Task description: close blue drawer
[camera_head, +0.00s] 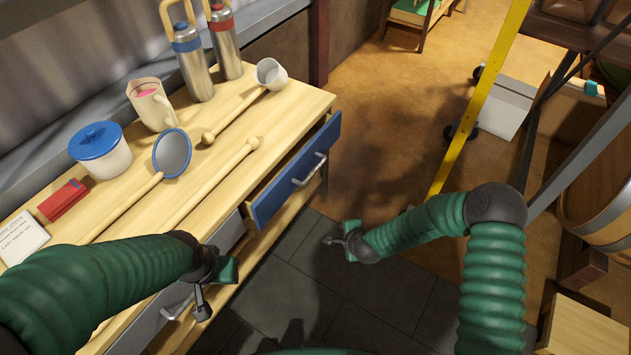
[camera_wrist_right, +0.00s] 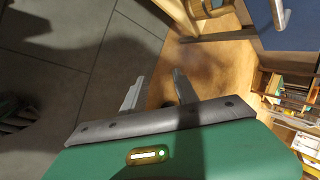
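The blue drawer (camera_head: 296,176) is pulled partly out of the wooden workbench. Its blue front carries a metal bar handle (camera_head: 311,170), and a dark gap shows behind the front. My right gripper (camera_head: 333,240) is below and to the right of the drawer front in the head view, apart from it. In the right wrist view its two fingers (camera_wrist_right: 153,92) are spread with nothing between them. The blue front (camera_wrist_right: 296,22) and part of its handle show at the top right there. My left gripper (camera_head: 212,290) hangs by the bench's front edge, left of the blue drawer; its opening is unclear.
The benchtop (camera_head: 225,165) holds flasks (camera_head: 192,65), a jug (camera_head: 150,105), a blue-lidded jar (camera_head: 102,152), a red box (camera_head: 63,200) and long-handled tools. A grey drawer (camera_head: 160,322) is below my left arm. A yellow post (camera_head: 480,100) stands at right. The floor before the drawer is clear.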

